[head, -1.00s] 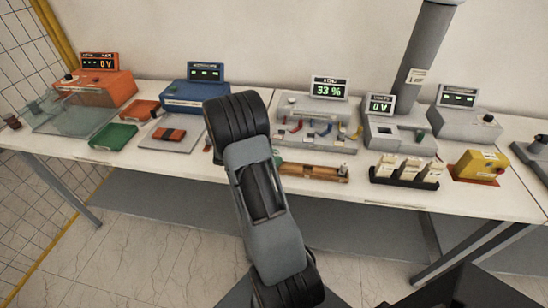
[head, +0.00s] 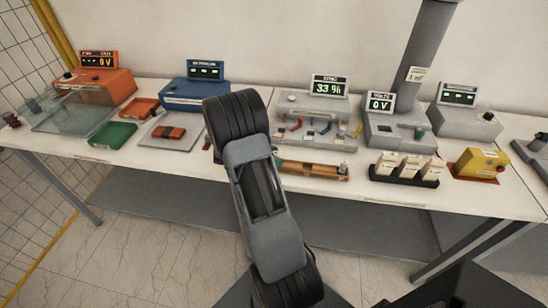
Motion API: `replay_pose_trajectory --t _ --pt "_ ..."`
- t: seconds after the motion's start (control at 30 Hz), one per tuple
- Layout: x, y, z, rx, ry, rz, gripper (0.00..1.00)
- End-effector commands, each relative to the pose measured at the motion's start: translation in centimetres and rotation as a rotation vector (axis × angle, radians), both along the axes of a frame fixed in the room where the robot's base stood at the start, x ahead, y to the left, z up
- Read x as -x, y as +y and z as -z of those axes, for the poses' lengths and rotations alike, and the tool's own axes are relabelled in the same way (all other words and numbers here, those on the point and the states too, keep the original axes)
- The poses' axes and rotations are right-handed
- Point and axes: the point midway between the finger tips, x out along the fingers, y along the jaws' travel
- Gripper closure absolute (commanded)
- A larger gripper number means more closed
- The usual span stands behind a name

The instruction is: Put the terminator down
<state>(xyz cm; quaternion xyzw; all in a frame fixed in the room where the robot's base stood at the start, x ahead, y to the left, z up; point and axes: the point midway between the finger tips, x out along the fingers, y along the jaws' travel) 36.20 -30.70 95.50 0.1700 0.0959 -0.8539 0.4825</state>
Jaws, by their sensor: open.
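My arm's dark upper links fill the middle of the head view, and my gripper is hidden behind them. No terminator can be told for certain. A long brown wooden tray (head: 305,167) lies on the table just right of my arm. A small grey metal piece (head: 343,168) stands at its right end; I cannot tell whether this is the terminator. A small dark red edge (head: 207,143) shows just left of my arm, mostly hidden.
The white table (head: 225,171) carries an orange unit (head: 98,86), a blue unit (head: 190,92), a grey unit with coloured leads (head: 305,120), a black rack of white blocks (head: 404,177) and a yellow box (head: 480,161). A green tray (head: 113,135) is left. Its front edge is mostly bare.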

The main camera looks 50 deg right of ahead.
Motion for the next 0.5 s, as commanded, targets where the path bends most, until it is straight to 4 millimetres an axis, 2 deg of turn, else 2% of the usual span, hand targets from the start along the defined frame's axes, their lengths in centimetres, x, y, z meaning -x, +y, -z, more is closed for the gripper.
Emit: replay_pose_trajectory --t 0.17,0.5 --pt "-0.6 0.9 -0.8 0.002 -0.002 -0.003 0.49" --pt "-3.7 6.0 -3.2 0.002 -0.003 -0.004 0.49"
